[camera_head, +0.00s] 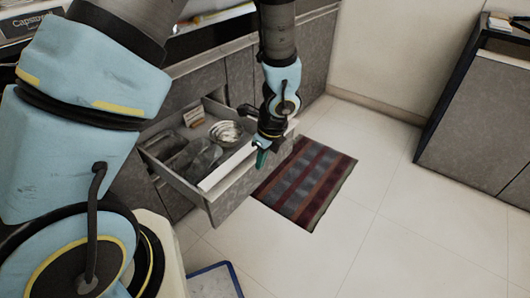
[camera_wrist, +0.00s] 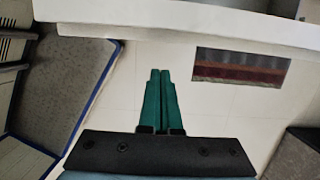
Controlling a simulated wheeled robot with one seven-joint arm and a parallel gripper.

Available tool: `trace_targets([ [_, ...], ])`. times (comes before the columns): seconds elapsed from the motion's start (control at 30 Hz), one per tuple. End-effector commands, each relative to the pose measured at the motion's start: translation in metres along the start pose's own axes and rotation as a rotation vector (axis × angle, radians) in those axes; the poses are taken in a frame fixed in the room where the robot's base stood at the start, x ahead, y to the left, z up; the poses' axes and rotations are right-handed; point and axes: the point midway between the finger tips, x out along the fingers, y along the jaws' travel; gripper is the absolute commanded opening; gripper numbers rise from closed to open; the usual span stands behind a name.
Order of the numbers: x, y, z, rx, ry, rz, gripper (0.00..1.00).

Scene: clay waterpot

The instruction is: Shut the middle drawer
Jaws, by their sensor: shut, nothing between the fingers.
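The drawer (camera_head: 233,199) is pulled well out of the grey cabinet in the head view. It holds a stack of pale round dishes, some dark items and a small light box. My gripper (camera_head: 261,160) is at the drawer's front panel, pointing down, with its green fingers just in front of the panel's outer face. In the wrist view a white edge (camera_wrist: 190,32), probably the drawer front, crosses the top, and the gripper's green fingers (camera_wrist: 160,74) are together and empty below it. I cannot tell whether the fingers touch the panel.
A striped mat (camera_head: 306,183) lies on the tiled floor right of the drawer; it also shows in the wrist view (camera_wrist: 240,68). A blue-edged grey object (camera_head: 214,281) is at the bottom. Another cabinet (camera_head: 480,125) stands at right. The floor between is clear.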

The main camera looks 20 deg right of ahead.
Motion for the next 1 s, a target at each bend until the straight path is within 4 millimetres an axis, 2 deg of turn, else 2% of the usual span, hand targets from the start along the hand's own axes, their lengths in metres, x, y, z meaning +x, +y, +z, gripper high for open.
trace_targets([
  [0.1, 0.004, 0.000, 0.020, -0.004, 0.000, 0.000, 0.00],
  [0.3, 0.008, 0.000, 0.036, -0.002, 0.000, -0.001, 0.00],
  [0.8, 0.009, 0.000, 0.041, -0.002, 0.000, -0.001, 0.00],
  [1.0, 0.011, 0.000, 0.053, -0.003, 0.000, -0.001, 0.00],
])
